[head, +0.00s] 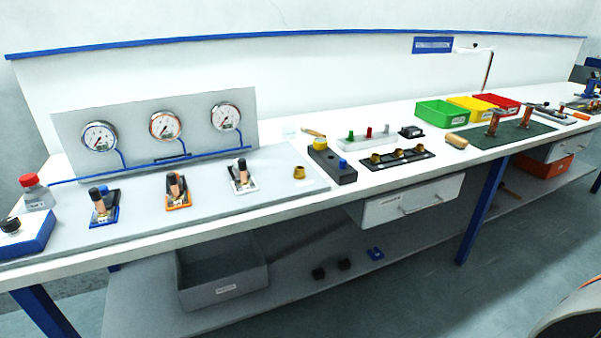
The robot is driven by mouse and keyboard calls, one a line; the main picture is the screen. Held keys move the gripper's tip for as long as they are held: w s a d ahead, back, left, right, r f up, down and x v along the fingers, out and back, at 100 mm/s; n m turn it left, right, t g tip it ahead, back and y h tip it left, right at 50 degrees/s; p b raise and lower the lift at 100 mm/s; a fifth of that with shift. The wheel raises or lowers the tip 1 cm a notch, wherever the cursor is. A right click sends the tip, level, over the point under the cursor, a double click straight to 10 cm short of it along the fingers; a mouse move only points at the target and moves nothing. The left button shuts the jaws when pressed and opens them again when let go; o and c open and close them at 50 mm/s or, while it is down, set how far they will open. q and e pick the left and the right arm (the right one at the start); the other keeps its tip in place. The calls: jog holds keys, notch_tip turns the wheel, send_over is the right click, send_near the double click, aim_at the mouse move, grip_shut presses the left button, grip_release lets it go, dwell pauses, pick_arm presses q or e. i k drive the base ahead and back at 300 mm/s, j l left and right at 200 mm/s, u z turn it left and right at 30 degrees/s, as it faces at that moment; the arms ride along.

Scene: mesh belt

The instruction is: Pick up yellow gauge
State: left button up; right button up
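I see no plainly yellow gauge. Three round white-faced dial gauges are mounted on the grey upright panel (70,135) at the left of the bench. The left gauge (99,136) and the right gauge (224,116) have grey rims. The middle gauge (165,125) has a copper-coloured rim. A small yellow-brass cylinder (299,173) stands near the right end of the grey base plate. Neither of my grippers is in view.
Blue, orange and white valve stands (240,178) line the plate's front. Farther right are green (441,113), yellow and red bins, a black fitting strip (397,158) and a dark green mat (500,134). A grey bin (222,289) stands on the lower shelf. Floor shows in front.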

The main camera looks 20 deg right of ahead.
aim_at(318, 144)
jog(key=l+u, duration=0.3)
jog(key=l, duration=1.2)
